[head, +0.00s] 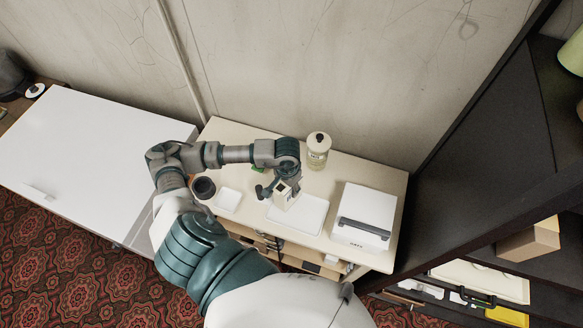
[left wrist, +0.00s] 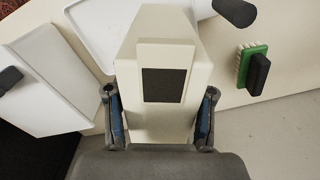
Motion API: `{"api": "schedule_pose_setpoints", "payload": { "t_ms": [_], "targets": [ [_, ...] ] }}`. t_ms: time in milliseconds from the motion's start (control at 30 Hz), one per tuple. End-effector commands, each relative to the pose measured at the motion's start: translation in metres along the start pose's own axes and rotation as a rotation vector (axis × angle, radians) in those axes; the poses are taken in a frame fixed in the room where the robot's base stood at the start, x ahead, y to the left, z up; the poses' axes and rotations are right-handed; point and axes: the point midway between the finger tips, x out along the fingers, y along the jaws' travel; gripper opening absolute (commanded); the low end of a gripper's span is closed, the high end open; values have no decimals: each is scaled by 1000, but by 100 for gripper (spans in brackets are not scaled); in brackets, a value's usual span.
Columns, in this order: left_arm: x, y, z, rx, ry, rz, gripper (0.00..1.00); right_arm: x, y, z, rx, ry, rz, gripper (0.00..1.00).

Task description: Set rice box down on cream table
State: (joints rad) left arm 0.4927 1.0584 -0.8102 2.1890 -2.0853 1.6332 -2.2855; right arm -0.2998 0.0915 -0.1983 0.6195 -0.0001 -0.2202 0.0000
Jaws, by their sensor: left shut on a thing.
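The rice box (left wrist: 130,48) is a cream box with a dark square panel on its face. In the left wrist view it stands between the two fingers of my left gripper (left wrist: 160,112), which is shut on it. In the head view the rice box (head: 283,199) shows small below my left gripper (head: 277,188), over the white tray on the cream table (head: 238,130). I cannot tell whether its bottom touches the tray. My right gripper is not in view.
On the cream table are a white tray (head: 309,216), a white boxy appliance (head: 364,212), a bottle (head: 318,150), a dark cup (head: 204,187) and a small white dish (head: 228,200). A green brush (left wrist: 255,68) lies near the edge. A white chest (head: 90,140) stands left, dark shelves right.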

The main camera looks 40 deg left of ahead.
Motion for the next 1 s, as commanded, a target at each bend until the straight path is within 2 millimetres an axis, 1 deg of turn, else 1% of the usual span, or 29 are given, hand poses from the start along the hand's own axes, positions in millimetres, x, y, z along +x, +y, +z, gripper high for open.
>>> {"api": "schedule_pose_setpoints", "payload": {
  "t_ms": [100, 200, 233, 333, 500, 600, 667, 867, 1000],
  "targets": [
    [-2, -7, -18, 17, -1, -3, 0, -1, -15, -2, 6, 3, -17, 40],
    [0, -24, -36, 17, -2, -4, 0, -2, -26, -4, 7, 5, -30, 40],
    [0, -30, -42, 16, -2, -5, 0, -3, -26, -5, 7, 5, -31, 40],
    [4, -49, -62, 16, -2, -5, 0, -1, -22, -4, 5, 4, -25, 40],
    [9, -82, -90, 17, 0, -3, 0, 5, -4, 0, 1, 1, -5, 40],
    [12, -95, -100, 19, 0, -1, 0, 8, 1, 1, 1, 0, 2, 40],
    [12, -99, -104, 20, 0, -1, 0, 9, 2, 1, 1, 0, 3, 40],
    [13, -110, -113, 19, 1, -1, 0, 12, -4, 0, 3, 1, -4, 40],
    [39, -108, -110, 22, -4, 1, 0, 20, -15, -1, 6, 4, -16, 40]
  ]
}}
